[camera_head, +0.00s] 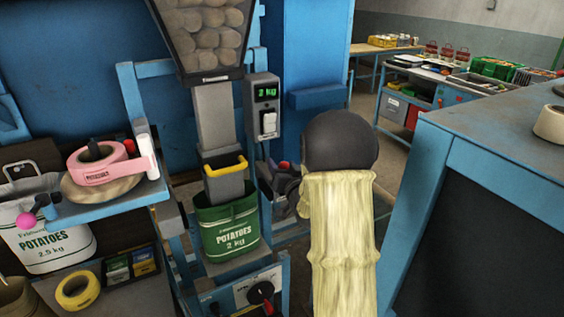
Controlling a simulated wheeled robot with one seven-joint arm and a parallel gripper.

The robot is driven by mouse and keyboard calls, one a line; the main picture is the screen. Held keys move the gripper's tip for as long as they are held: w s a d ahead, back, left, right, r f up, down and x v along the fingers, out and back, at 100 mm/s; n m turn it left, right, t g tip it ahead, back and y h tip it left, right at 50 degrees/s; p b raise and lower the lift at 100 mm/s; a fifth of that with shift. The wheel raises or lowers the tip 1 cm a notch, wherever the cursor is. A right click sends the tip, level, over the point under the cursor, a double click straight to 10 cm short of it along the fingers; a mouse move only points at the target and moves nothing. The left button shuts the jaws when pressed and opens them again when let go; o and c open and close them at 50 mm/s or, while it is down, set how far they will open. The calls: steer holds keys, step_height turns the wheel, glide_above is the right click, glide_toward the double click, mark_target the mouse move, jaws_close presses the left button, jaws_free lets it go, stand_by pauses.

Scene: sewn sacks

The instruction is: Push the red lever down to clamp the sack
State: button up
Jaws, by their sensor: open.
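A small red end (284,165), which looks like the lever's, shows just right of the spout, beside my gripper; the rest of the lever is hidden. My gripper (274,184) is dark and open, at the right of the sack's mouth. My arm, with a dark round joint and a pale yellow sleeve, hides part of it. I cannot tell whether its fingers touch the lever.
A yellow handle (226,167) sits on the spout above the sack. A shelf (105,205) at left carries a pink tape roll (103,165). A blue-framed bench (480,130) stands close on the right.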

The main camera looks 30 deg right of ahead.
steer(key=shift+w, duration=0.5)
steer(key=shift+c, duration=0.4)
jaws_close()
